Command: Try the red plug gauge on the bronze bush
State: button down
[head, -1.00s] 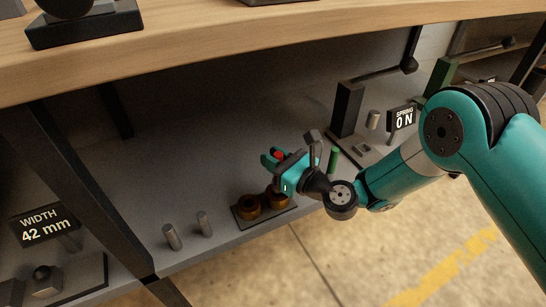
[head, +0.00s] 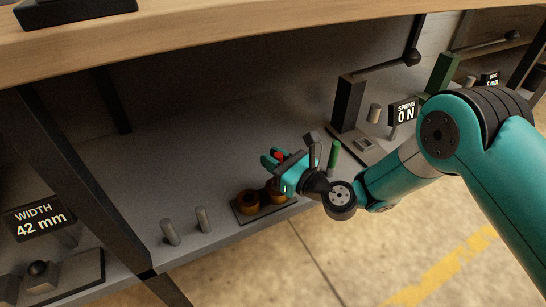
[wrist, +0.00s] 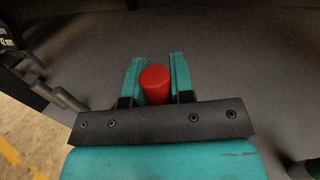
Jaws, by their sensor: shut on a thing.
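The red plug gauge (wrist: 156,85) is held between the two teal fingers of my gripper (wrist: 157,63) in the wrist view. In the head view only a bit of its red end (head: 280,157) shows at my gripper (head: 272,160); its lower part is hidden. Two bronze-brown bushes stand side by side on a dark plate (head: 243,217): a left bush (head: 247,201) and a right bush (head: 273,188), partly covered by my gripper. My gripper appears above the right bush in the picture; I cannot tell whether the gauge touches it.
A green pin (head: 334,153) stands right of my gripper. Two grey pins (head: 169,232) (head: 203,218) stand left of the plate. A black post fixture (head: 348,103) with a "SPRING 0 N" sign (head: 405,112) is behind right. The wooden top (head: 230,45) overhangs the grey shelf, which is clear at the back.

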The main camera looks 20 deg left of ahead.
jog(key=shift+f+b, duration=0.8)
jog(key=shift+f, duration=0.4)
jog(key=c, duration=0.9)
grip_release()
jog(key=shift+d, duration=0.1)
